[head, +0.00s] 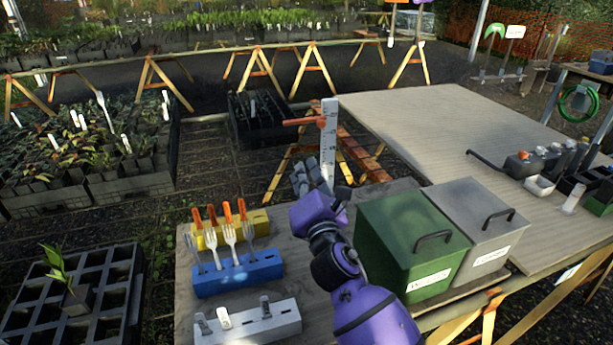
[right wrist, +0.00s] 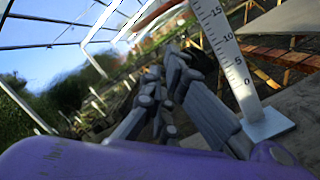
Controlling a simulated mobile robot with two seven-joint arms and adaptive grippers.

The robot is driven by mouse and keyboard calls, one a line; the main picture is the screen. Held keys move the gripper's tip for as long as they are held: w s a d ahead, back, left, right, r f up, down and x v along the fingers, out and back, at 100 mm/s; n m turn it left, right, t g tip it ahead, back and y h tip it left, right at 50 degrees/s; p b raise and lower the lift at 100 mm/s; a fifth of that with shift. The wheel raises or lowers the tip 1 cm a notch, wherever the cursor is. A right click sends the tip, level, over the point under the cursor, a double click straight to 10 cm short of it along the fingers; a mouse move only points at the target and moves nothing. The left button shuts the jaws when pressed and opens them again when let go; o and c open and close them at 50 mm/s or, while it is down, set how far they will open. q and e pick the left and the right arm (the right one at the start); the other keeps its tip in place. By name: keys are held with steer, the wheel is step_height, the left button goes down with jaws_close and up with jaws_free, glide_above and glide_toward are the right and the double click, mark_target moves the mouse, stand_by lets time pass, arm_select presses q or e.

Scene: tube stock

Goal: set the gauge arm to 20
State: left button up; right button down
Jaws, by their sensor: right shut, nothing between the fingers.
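The gauge is a white upright post (head: 329,150) with a ruled scale, standing on the table's far edge. Its orange-red arm (head: 305,121) sticks out to the left near the top of the post. In the right wrist view the scale (right wrist: 228,55) shows 0, 5, 10 and 15, and the arm (right wrist: 158,14) crosses the top edge above the 15. Its exact reading is cut off. My right gripper (head: 303,176) is shut and empty, left of the post and below the arm. Its grey fingers (right wrist: 178,68) also show in the wrist view. My left gripper is out of view.
A green box (head: 400,225) and a grey box (head: 465,210) stand right of my right arm. A yellow rack (head: 262,218), a blue rack (head: 240,275) with forks and a white rack (head: 265,322) stand to the left. Open air lies left of the post.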

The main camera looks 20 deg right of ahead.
steer(key=w+d+r+p, duration=0.1)
steer(key=w+d+r, duration=0.2)
steer(key=w, duration=0.3)
steer(key=shift+r+p, duration=0.3)
steer(key=shift+r, duration=0.1)
steer(key=shift+d+r+p, duration=0.3)
steer(key=shift+r+p, duration=0.25)
steer(key=shift+p, duration=0.1)
